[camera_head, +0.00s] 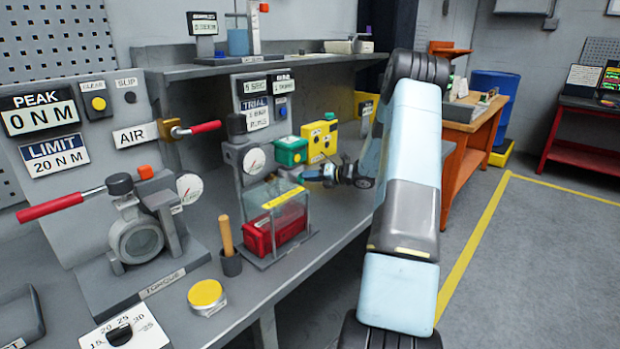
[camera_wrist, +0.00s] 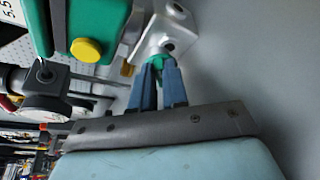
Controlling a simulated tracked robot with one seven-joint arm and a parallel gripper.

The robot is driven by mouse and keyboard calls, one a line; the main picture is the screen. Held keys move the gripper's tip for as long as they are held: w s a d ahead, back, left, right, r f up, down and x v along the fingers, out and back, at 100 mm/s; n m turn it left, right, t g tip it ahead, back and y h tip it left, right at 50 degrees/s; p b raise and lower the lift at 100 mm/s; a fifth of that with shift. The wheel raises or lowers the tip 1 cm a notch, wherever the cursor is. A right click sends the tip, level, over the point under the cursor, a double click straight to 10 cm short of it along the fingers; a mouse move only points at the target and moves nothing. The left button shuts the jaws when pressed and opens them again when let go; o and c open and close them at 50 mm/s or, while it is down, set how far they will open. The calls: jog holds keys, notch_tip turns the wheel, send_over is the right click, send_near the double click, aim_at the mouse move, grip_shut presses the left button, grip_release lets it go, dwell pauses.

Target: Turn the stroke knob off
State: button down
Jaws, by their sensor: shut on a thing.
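My gripper (camera_wrist: 157,68) is shut on a small green knob (camera_wrist: 157,61) in the wrist view. The knob sits at the lower edge of a pale block (camera_wrist: 168,33) with dark round holes. The fingers hide most of the knob, so its turn position cannot be told. In the head view my gripper (camera_head: 312,175) reaches left over the bench, just behind a clear-walled case with a red box. I cannot read a stroke label, and the knob is hidden in the head view.
A green box (camera_head: 291,152) stands close to my gripper; its yellow button (camera_wrist: 86,49) shows in the wrist view. A yellow box (camera_head: 319,140) is behind. The clear case (camera_head: 292,209) stands in front. A wooden-handled tool (camera_head: 225,236) and round dial gauge (camera_head: 253,161) are left.

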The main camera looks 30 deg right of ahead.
jog(key=shift+w+m, duration=0.15)
jog(key=shift+m, duration=0.15)
jog(key=shift+d, duration=0.1)
jog(key=c, duration=1.1)
grip_release()
jog(key=shift+c, duration=0.2)
jog(key=v, duration=1.3)
jog(key=shift+s+d+f, duration=0.1)
jog(key=shift+s+d, duration=0.15)
jog(key=shift+d, duration=0.05)
